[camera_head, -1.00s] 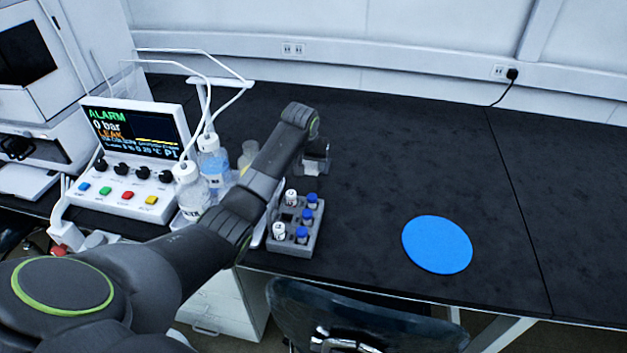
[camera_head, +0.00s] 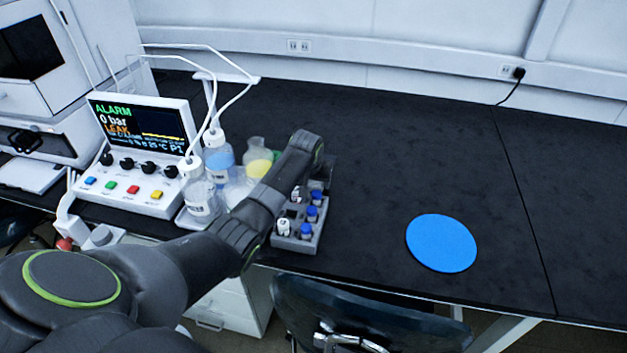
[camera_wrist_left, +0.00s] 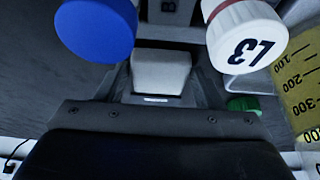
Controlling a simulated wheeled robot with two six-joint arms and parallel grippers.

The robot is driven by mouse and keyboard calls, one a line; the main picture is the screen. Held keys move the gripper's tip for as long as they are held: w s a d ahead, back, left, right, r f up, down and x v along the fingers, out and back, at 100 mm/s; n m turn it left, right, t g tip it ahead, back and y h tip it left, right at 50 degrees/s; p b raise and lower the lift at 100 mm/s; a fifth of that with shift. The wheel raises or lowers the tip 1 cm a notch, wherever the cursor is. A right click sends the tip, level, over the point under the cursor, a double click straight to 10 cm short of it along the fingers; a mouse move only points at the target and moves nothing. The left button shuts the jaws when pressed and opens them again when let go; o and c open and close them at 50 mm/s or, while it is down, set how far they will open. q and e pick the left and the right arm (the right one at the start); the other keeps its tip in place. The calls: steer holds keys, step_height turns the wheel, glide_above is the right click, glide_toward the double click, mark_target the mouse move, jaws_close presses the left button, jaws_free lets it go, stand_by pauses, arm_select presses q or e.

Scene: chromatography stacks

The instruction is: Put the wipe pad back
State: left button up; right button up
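A white block with rounded edges, which looks like the wipe pad (camera_wrist_left: 161,72), sits between the fingers of my left gripper (camera_head: 317,184) in the left wrist view. The gripper appears shut on it. In the head view the pad cannot be made out, and my forearm and wrist hide much of the gripper. The gripper is at the far side of the grey vial rack (camera_head: 297,243), low over it or just behind it; the exact gap cannot be told. A blue-capped vial (camera_wrist_left: 97,28) and a white cap marked L3 (camera_wrist_left: 246,38) show close by. My right gripper is not in view.
A flask with yellow liquid (camera_head: 258,161) and bottles (camera_head: 201,193) stand left of the gripper, beside the alarm console (camera_head: 137,155). A blue round mat (camera_head: 441,243) lies flat to the right. The black bench (camera_head: 400,140) around it is clear.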

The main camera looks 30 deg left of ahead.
arm_select(q)
steer(key=shift+o, duration=1.2)
steer(key=shift+r, duration=0.15)
steer(key=shift+r, duration=0.2)
steer(key=p+v, duration=0.1)
steer(key=v, duration=1)
steer(key=shift+r, duration=0.3)
steer(key=shift+s, duration=0.1)
